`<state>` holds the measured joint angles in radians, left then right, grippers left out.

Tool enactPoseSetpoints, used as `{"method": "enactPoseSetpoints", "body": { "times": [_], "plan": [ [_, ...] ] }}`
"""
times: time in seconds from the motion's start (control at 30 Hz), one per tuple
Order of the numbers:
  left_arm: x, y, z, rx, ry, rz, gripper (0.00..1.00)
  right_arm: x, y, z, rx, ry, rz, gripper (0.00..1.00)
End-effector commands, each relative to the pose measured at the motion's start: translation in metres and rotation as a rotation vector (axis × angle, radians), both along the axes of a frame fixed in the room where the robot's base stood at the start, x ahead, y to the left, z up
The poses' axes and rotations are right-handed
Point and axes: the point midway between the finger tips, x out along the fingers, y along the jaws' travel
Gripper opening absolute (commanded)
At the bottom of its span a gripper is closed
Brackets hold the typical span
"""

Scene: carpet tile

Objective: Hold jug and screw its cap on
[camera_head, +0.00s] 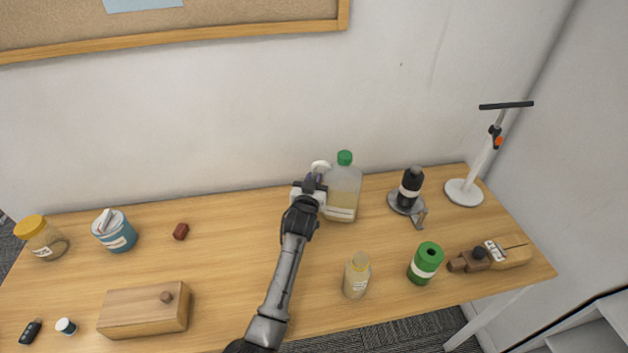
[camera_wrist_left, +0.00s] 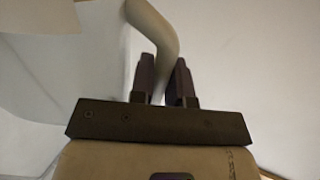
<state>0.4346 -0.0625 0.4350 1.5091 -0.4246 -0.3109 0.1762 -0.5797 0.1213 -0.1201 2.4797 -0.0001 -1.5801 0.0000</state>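The jug (camera_head: 341,195) is a translucent container with yellowish liquid low in it and a pale label. It stands upright near the back of the table. A green cap (camera_head: 345,158) sits at its top; I cannot tell how tightly. Its pale handle (camera_head: 320,166) curves out on the left side. My left gripper (camera_head: 314,184) is at the handle. In the left wrist view its two dark fingers (camera_wrist_left: 165,80) lie on either side of the handle (camera_wrist_left: 158,28), close against it, with the jug body (camera_wrist_left: 100,60) to the left. My right gripper is not in view.
A small bottle (camera_head: 357,276) and a green canister (camera_head: 425,262) stand in front of the jug. A wooden box (camera_head: 144,312) lies front left. The table's middle left is fairly clear.

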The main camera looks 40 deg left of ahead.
Motion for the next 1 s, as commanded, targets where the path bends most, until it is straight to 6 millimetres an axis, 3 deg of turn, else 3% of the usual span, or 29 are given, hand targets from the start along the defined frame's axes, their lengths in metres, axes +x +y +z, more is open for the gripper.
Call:
{"method": "enactPoseSetpoints", "body": {
  "times": [0.27, 0.6, 1.0],
  "plan": [
    [0.000, 0.000, 0.000, 0.000, 0.001, 0.000, 0.42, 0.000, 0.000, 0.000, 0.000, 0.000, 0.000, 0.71],
    [-0.002, -0.002, 0.004, 0.000, 0.001, -0.001, 0.42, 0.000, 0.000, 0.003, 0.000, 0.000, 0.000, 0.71],
    [-0.063, -0.035, 0.003, -0.001, 0.002, -0.001, 0.42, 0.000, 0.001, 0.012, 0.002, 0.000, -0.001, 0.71]
  ]
}}
